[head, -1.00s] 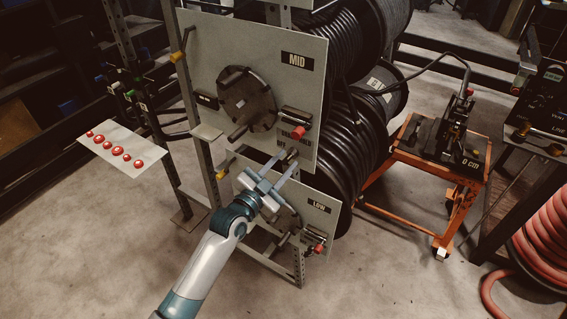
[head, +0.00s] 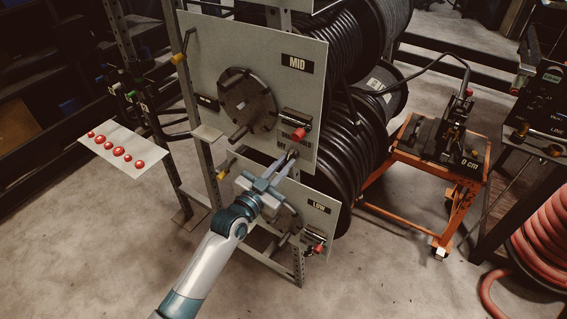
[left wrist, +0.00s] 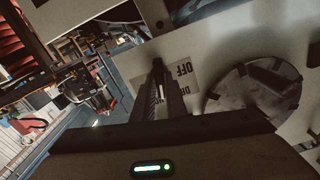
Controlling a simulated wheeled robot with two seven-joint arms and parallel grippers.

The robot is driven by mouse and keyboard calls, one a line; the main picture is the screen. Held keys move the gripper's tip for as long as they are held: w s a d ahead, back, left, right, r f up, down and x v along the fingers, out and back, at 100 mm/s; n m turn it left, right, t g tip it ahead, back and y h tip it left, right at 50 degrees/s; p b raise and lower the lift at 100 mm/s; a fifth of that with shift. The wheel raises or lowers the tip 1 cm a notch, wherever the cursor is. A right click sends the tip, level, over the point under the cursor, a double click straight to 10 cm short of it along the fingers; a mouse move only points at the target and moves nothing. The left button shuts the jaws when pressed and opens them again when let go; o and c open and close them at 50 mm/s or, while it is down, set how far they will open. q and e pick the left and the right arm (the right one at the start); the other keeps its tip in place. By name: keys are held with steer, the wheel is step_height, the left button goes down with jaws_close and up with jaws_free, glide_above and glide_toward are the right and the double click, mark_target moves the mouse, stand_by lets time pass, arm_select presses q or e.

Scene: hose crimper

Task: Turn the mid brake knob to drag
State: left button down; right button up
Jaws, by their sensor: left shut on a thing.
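The mid reel's panel (head: 212,62) carries the MID label (head: 297,63). The small dark mid brake knob (head: 293,153) is at the panel's lower right, below the DRAG, HOLD and OFF lettering (head: 293,136). My left gripper (head: 287,160) reaches up to it from below left, its fingers shut on the knob. In the left wrist view the knob (left wrist: 158,66) shows between the fingertips, beside the upside-down OFF label (left wrist: 183,70). The fingers partly hide the knob, so its exact pointing is hard to read. My right gripper is out of view.
A round dark crank disc (head: 247,98) with a handle sits left of the knob. The LOW panel (head: 325,222) is below. Black hose reels stand behind; an orange cart (head: 405,155) is at right.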

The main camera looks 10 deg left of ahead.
arm_select(q)
steer(key=n+p, duration=0.1)
steer(key=n, duration=0.3)
steer(key=shift+r+n, duration=0.1)
steer(key=shift+n, duration=0.2)
steer(key=shift+n+p, duration=0.4)
steer(key=shift+n, duration=1.5)
steer(key=c, duration=1.8)
jaws_free()
